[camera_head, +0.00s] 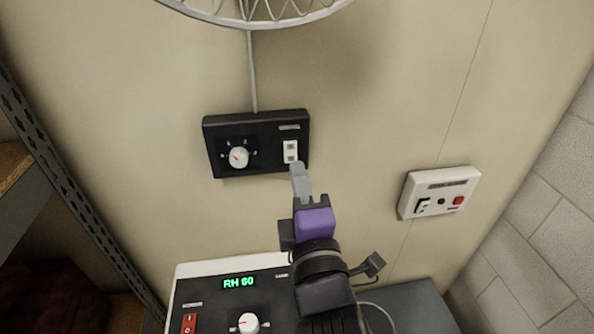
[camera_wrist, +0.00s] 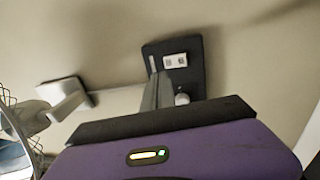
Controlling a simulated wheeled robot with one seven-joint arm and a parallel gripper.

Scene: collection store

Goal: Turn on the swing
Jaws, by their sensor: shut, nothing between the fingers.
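A black control box (camera_head: 262,165) is fixed to the wall, with a white round knob (camera_head: 239,157) at its left and a white rocker switch (camera_head: 290,151) at its right. The label above the rocker is too small to read. The box also shows in the wrist view (camera_wrist: 192,82), with the rocker (camera_wrist: 175,61) and part of the knob (camera_wrist: 182,99). My gripper (camera_head: 297,167) is shut and empty. Its fingertips are at the lower edge of the rocker in the head view; I cannot tell whether they touch it.
A wall fan (camera_head: 255,18) hangs above, its cable running down to the box. A white panel (camera_head: 440,192) with a black rocker and a red button is at the right. A unit (camera_head: 215,299) reading RH 60 stands below. A metal shelf frame (camera_head: 75,190) is at the left.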

